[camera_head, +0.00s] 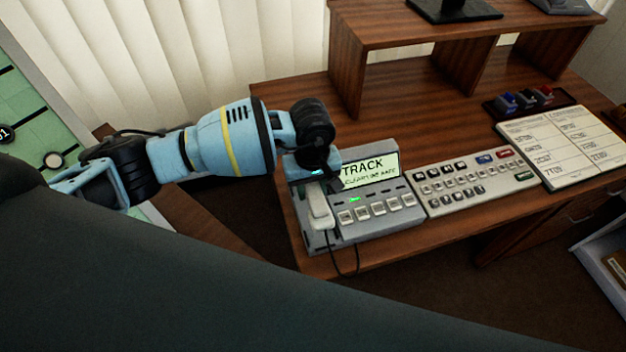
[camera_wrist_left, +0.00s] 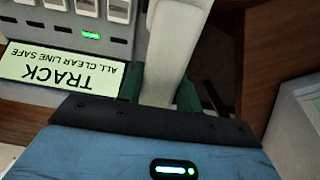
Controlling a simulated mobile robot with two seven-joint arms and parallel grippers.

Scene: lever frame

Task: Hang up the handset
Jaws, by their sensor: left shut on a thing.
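The white handset (camera_head: 320,208) is over the left side of the grey phone console (camera_head: 385,222), lengthwise from back to front. A dark cord hangs from its front end. My left gripper (camera_head: 321,178) reaches in from the left and is at the handset's back end. In the left wrist view, its two dark green fingers (camera_wrist_left: 160,90) are shut on either side of the handset (camera_wrist_left: 174,45). I cannot tell whether the handset touches the cradle beneath it, which is mostly hidden. My right gripper is not in view.
The console's lit screen (camera_head: 369,170) reads "TRACK". A button panel (camera_head: 470,184) adjoins it on the right, with an open logbook (camera_head: 565,147) beyond. A wooden shelf (camera_head: 400,32) stands behind on the wooden desk (camera_head: 285,98). Desk surface is clear between shelf and console.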

